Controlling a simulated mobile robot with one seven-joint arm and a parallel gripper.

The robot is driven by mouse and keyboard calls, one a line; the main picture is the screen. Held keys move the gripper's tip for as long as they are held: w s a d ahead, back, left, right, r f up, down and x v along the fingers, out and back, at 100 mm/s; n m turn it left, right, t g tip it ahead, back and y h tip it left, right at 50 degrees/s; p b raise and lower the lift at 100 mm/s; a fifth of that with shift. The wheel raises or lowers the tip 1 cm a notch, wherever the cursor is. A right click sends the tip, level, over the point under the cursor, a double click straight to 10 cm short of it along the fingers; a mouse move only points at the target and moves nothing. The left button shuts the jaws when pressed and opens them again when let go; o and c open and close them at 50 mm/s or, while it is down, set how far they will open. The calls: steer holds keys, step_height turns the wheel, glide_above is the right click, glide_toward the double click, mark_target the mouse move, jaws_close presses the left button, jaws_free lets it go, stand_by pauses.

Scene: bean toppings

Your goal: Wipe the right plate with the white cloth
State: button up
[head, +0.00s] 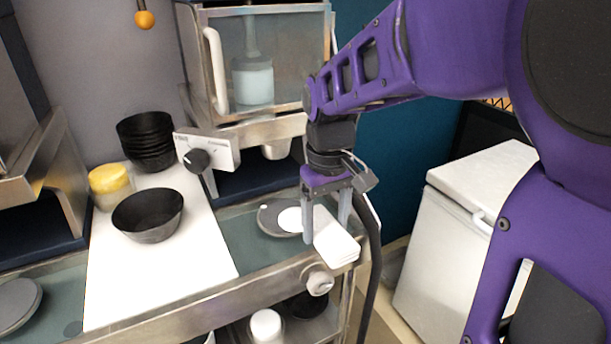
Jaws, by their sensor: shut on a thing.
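The right plate (268,213) is a grey round plate on the right part of the counter, partly hidden behind my gripper. A white round patch (291,220) shows on it; I cannot tell whether this is part of the cloth. The white cloth (336,243) looks like a folded white block at my fingertips. My gripper (325,232) points down at the plate's right side and is shut on the white cloth. The cloth is near the counter's front edge; whether it touches the plate is unclear.
A black bowl (148,216) stands on the white board (197,262), with a stack of black bowls (147,138) and a yellow-lidded jar (110,184) behind. A grey plate (16,303) lies at far left. A machine (207,159) stands behind the right plate. A white chest (473,218) stands right.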

mark_target(317, 215)
steer(key=shift+w, duration=0.1)
steer(key=shift+w+a+f+b, duration=0.1)
steer(key=shift+w+f+b, duration=0.15)
steer(key=shift+b, duration=0.3)
steer(key=w+b, duration=0.1)
steer(key=w+a+b, duration=0.1)
steer(key=b, duration=0.1)
steer(key=shift+w, duration=0.4)
steer(key=shift+w+a+r+b, duration=0.1)
steer(key=shift+w+r+b, duration=0.1)
steer(key=shift+w+b, duration=0.2)
steer(key=shift+w+a+f, duration=0.2)
steer(key=shift+w+a, duration=0.05)
steer(key=shift+w, duration=0.35)
steer(key=shift+w+a+f+b, duration=0.35)
steer(key=shift+w+f, duration=0.4)
steer(key=shift+f, duration=0.15)
steer(key=shift+w+a+f+b, duration=0.2)
steer(key=shift+w+a+f, duration=0.1)
steer(key=shift+w+f, duration=0.55)
steer(key=shift+s+f, duration=0.1)
steer(key=shift+f, duration=0.35)
